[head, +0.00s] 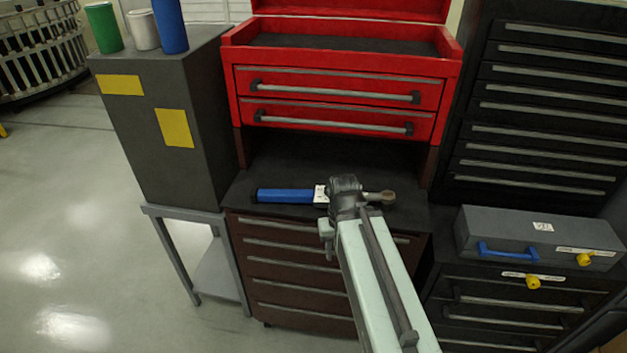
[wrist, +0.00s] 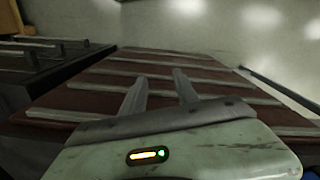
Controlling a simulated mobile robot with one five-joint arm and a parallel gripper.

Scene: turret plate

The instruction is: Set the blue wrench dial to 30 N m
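The blue-handled wrench (head: 285,195) lies across the dark top of the brown drawer chest, below the red toolbox. A white band with small dark marks (head: 320,194) sits at the right end of its blue handle; I cannot read a setting. My arm hides the middle of the wrench, and its metal head (head: 380,197) shows to the right. My gripper (head: 329,252) hangs below my wrist, in front of the brown drawers. In the wrist view, its two fingers (wrist: 159,77) are apart with nothing between them. The wrench is not in the wrist view.
The brown chest (head: 285,262) has several drawers with bar handles. The red toolbox (head: 340,85) stands above and behind. A grey cabinet (head: 160,120) is at left with cups on top. A grey case (head: 530,236) with a blue handle lies at right. Floor at left is clear.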

